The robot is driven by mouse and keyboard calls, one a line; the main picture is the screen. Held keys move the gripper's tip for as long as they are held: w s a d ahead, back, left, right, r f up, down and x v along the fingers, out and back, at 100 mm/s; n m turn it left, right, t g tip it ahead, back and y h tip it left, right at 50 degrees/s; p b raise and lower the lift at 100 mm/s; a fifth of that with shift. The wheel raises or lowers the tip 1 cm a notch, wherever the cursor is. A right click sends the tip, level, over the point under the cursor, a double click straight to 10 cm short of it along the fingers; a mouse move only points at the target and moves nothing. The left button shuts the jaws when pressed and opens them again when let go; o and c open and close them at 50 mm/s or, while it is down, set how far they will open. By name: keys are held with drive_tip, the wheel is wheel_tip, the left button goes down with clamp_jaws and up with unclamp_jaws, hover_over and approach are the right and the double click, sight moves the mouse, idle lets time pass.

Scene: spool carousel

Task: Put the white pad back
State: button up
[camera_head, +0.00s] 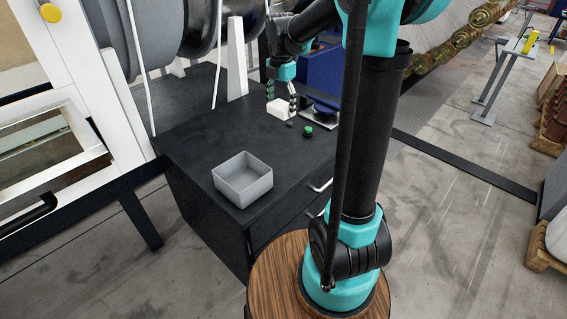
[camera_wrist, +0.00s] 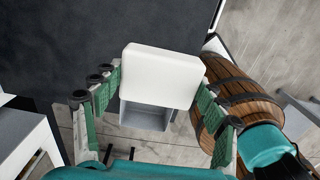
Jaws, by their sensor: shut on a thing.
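The white pad (camera_head: 279,109) is a small pale block with rounded edges, close over the far part of the black cabinet top. I cannot tell whether it touches the top. My gripper (camera_head: 282,96) points down with a finger on each side of the pad and is shut on it. In the wrist view the pad (camera_wrist: 160,76) spans between the two green-lined fingers and hides what lies directly behind it.
An open grey box (camera_head: 242,190) stands at the near left of the black cabinet top (camera_head: 200,145). A green knob-like thing (camera_head: 308,131) and a small dark piece lie right of the pad. A pale plate (camera_head: 318,117) with a dark blue part is beyond them. Large spools stand behind.

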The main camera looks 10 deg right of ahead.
sight(283, 162)
drive_tip(key=f, duration=2.1)
drive_tip(key=shift+s+d+f, duration=0.2)
drive_tip(key=shift+s+f, duration=0.1)
drive_tip(key=shift+s, duration=0.05)
drive_tip(key=shift+f, duration=0.1)
drive_tip(key=o, duration=1)
wheel_tip(283, 162, up, 12)
drive_tip(key=shift+s+d+f+m+t, duration=0.7)
drive_tip(key=shift+s+m, duration=2.95)
drive_tip(key=shift+m, duration=0.55)
drive_tip(key=shift+s+d+f+m+t, duration=0.65)
drive_tip(key=shift+s+f+m+t, duration=0.1)
drive_tip(key=shift+s+m, duration=3.2)
drive_tip(key=shift+s+d+f+m+t, duration=0.7)
drive_tip(key=shift+s+m, duration=2.7)
drive_tip(key=shift+m, duration=1.05)
